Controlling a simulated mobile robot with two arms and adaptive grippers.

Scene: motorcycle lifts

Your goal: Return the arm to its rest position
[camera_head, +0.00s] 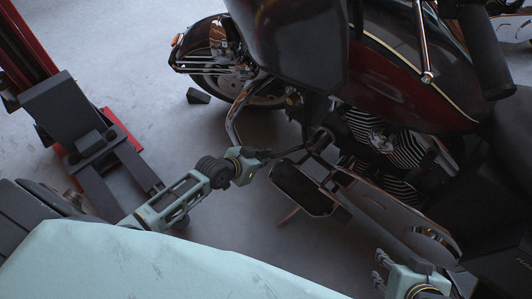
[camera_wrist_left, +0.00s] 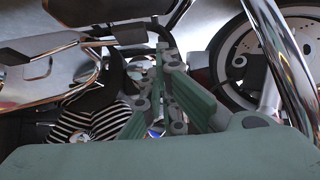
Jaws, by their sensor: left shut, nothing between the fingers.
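My left arm reaches in from the left. Its left gripper (camera_head: 266,154) is shut and empty beside the dark motorcycle (camera_head: 400,75), near the front crash bar and footboard. In the left wrist view the green fingers (camera_wrist_left: 166,55) come together with nothing between them. Dark parts lie behind the fingertips, and I cannot tell whether they touch. My right gripper (camera_head: 378,269) shows at the bottom right, its fingers apart and empty, near the motorcycle's lower side.
The front wheel (camera_wrist_left: 245,60) and a chrome bar (camera_wrist_left: 285,65) are close on the right of the wrist view. A red and black lift post (camera_head: 75,110) stands at left. Grey floor between is mostly free.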

